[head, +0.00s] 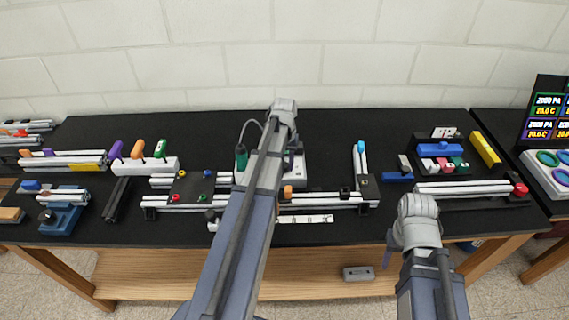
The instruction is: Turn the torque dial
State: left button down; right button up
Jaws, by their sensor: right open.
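I cannot make out the torque dial itself. A white unit (299,174) stands at the middle of the table, with a green-handled driver (241,158) at its left side and a cable arching above. My left arm runs up across the picture and covers much of this unit. Its far end is above the unit, and its gripper is hidden behind the arm. My right gripper (389,250) is low at the right, by the table's front edge, with nothing seen in it. It is open and well apart from the white unit.
An extrusion frame (330,200) with a black plate (190,187) lies along the table's middle. Handled tools (138,150) stand left. The black tabletop behind is clear.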

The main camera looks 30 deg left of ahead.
aim_at(285, 165)
pick_arm(q)
jog(key=shift+n, duration=0.5)
jog(key=shift+c, duration=2.3)
grip_release()
jog(key=shift+r, duration=0.1)
notch_tip(285, 165, up, 8)
jog(key=p, duration=0.8)
jog(key=shift+f, duration=0.2)
